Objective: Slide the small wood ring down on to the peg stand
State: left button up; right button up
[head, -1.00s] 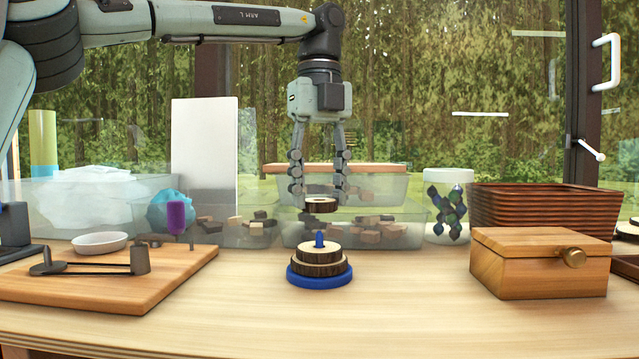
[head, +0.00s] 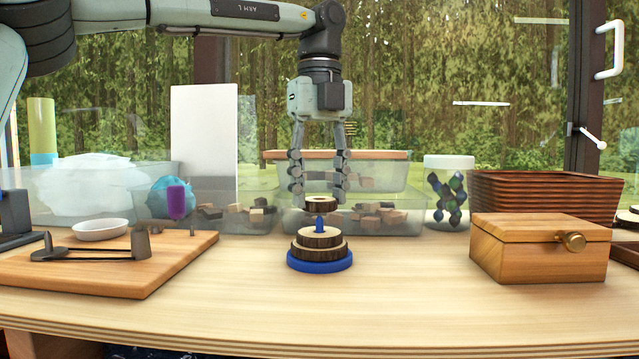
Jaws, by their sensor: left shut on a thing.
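The small wood ring (head: 320,204), dark-edged with a pale top, is held level between the fingertips of my left gripper (head: 320,196). My left gripper is shut on it from above. The peg stand has a round blue base (head: 320,264) and a blue peg (head: 320,222). Larger wood rings (head: 318,246) are stacked on the stand around the peg. The small ring is directly above the peg, its underside close to the peg tip. I cannot tell whether they touch. My right gripper is not in view.
A wooden box with a brass knob (head: 538,250) stands to the right, with a brown basket (head: 545,198) behind it. A wooden board (head: 110,270) with a white dish lies to the left. Clear bins of blocks (head: 350,205) stand behind. The table front is clear.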

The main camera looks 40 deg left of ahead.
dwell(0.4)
pick_arm(q)
jog(key=shift+p, duration=0.4)
jog(key=shift+f, duration=0.25)
jog(key=shift+f+b, duration=0.75)
jog(key=shift+f, duration=0.1)
jog(key=o, duration=1.4)
jog(key=shift+c, duration=0.2)
jog(key=shift+r, duration=3.7)
